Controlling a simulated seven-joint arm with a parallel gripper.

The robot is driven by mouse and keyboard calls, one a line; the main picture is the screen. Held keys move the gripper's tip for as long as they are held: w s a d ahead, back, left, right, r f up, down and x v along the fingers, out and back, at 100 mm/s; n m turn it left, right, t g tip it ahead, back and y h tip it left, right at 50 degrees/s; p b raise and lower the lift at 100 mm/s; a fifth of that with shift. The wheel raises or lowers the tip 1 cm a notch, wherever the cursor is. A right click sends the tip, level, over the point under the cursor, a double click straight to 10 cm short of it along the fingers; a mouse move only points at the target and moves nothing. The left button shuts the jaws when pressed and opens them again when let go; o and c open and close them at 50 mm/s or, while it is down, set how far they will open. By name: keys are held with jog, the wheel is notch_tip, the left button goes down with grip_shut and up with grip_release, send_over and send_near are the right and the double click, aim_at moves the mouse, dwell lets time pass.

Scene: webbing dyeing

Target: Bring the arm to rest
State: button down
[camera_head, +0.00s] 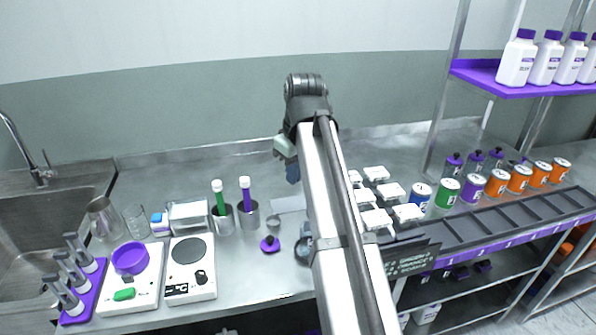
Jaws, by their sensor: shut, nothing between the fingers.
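My arm reaches up from the lower middle of the head view across the steel bench (250,275) toward the back wall. My gripper (292,174) hangs at the far end of the arm, over the middle of the bench and partly hidden by the arm. It is shut and empty. It appears above the bench surface, apart from the objects around it. The arm hides part of the bench and things behind it.
White boxes (376,219) lie right of the arm. Coloured cans (447,193) line the right side. A sink (50,215) is far left. A shelf (520,91) holds white bottles.

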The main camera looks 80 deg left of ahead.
jog(key=shift+r, duration=0.65)
